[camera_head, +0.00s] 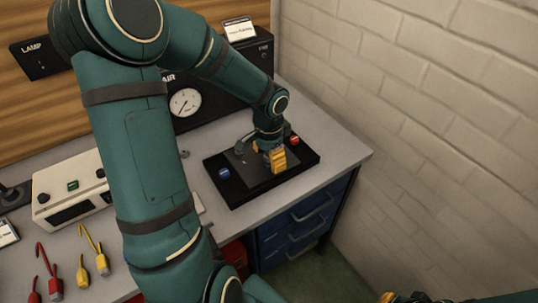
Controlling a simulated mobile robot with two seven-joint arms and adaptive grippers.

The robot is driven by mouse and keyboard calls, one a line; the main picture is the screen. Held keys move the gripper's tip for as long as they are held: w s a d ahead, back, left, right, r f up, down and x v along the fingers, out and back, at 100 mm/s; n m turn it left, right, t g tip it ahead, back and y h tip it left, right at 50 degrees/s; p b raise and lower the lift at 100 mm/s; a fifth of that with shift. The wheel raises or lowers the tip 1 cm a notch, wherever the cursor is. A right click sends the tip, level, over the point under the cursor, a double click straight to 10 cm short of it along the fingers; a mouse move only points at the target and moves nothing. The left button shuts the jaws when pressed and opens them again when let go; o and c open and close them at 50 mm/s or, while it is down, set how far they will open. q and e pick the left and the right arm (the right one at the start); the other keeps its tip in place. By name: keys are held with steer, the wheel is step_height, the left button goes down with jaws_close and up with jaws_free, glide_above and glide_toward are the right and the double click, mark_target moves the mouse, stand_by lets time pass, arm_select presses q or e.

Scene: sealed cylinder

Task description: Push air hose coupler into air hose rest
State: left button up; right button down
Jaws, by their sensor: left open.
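My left gripper (269,155), with yellow finger pads, points down over a black plate (236,194) on the grey bench. Its fingers are apart, close above the plate's middle, and I see nothing clearly held between them. The air hose coupler and the air hose rest cannot be made out for certain; the gripper and my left arm hide part of the plate and bench. A black panel marked AIR with a round white gauge (185,102) stands behind. Part of my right gripper (392,298) shows at the bottom edge, cut off by the frame.
A blue button (224,173) and a red button (294,140) sit on the plate. A beige box (72,186) and red and yellow cable plugs (102,265) are on the left. Blue drawers (300,222) are below. A white brick wall (430,120) bounds the right.

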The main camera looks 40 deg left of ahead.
arm_select(q)
steer(key=shift+c, duration=0.2)
stand_by(0.6)
jaws_close()
steer(key=shift+r, duration=0.15)
steer(key=shift+r+p, duration=2.45)
steer(key=shift+r, duration=0.45)
steer(key=s+a+p, duration=0.1)
steer(key=a, duration=0.3)
steer(key=s+a+p, duration=0.1)
steer(key=a, duration=0.3)
steer(key=s+a+f+p, duration=0.1)
steer(key=a, duration=0.4)
steer(key=shift+s+f, duration=0.1)
steer(key=shift+s, duration=0.1)
steer(key=s+a+p, duration=0.1)
steer(key=s+a, duration=0.1)
steer(key=a, duration=0.2)
steer(key=s+a+f, duration=0.1)
steer(key=s+a, duration=0.2)
steer(key=s+a+p, duration=0.1)
steer(key=s+a, duration=0.2)
steer(key=a, duration=0.1)
steer(key=shift+s+a+f+p, duration=0.1)
steer(key=shift+a+f+p, duration=0.15)
steer(key=shift+a+p, duration=0.1)
